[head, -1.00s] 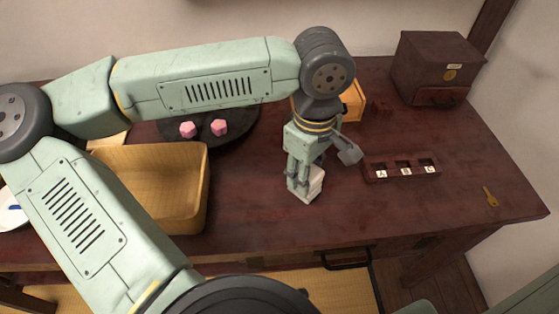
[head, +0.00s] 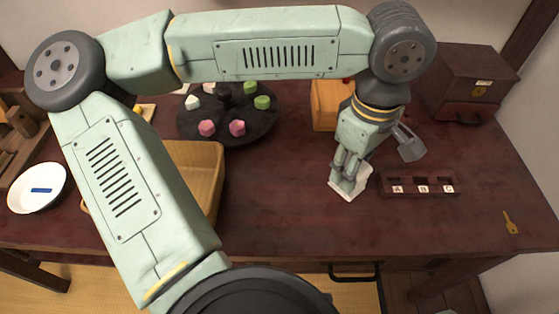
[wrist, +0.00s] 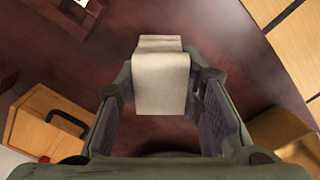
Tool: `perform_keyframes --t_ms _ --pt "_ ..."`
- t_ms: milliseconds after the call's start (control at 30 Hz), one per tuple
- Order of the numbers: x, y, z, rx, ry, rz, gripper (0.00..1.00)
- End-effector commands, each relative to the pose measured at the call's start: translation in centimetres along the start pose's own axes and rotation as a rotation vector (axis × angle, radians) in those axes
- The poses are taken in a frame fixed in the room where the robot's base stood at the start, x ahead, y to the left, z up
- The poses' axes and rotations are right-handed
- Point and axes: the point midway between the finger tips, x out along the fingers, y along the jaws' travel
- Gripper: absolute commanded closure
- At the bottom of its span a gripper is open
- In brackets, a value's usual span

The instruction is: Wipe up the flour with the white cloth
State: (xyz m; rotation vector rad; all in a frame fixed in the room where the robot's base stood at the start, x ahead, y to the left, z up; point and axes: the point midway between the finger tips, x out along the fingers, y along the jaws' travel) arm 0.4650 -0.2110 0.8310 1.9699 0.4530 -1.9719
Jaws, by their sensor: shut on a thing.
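The white cloth (head: 352,191) is a small folded piece between the fingertips of my gripper (head: 347,183), low at the dark wooden table top (head: 290,200). In the wrist view the cloth (wrist: 161,82) hangs between the two fingers of my gripper (wrist: 160,110) and sticks out past them. My gripper is shut on it. The cloth looks to be at or just above the table; I cannot tell if it touches. I see no flour on the bare wood; any under the cloth or behind my arm is hidden.
A rack labelled A, B, C (head: 420,188) lies just right of the cloth. A wooden box (head: 329,105) and a dark round tray (head: 262,130) with coloured pieces stand behind. A basket (head: 207,155) is left, a key (head: 510,222) far right. The table front is clear.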

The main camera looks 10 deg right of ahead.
Motion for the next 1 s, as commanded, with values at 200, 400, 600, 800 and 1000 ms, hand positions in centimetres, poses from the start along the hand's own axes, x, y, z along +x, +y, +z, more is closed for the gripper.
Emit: perform_keyframes --t_ms 200,400,600,800,1000 --pt "-2.3 0.2 0.8 0.0 0.002 0.001 0.92" --pt "-3.4 0.2 1.3 0.0 0.001 0.0 0.92" --pt "-3.4 0.2 1.3 0.0 0.001 0.0 0.92" --pt "-3.4 0.2 1.3 0.0 0.001 0.0 0.92" --pt "-3.4 0.2 1.3 0.0 0.001 0.0 0.92"
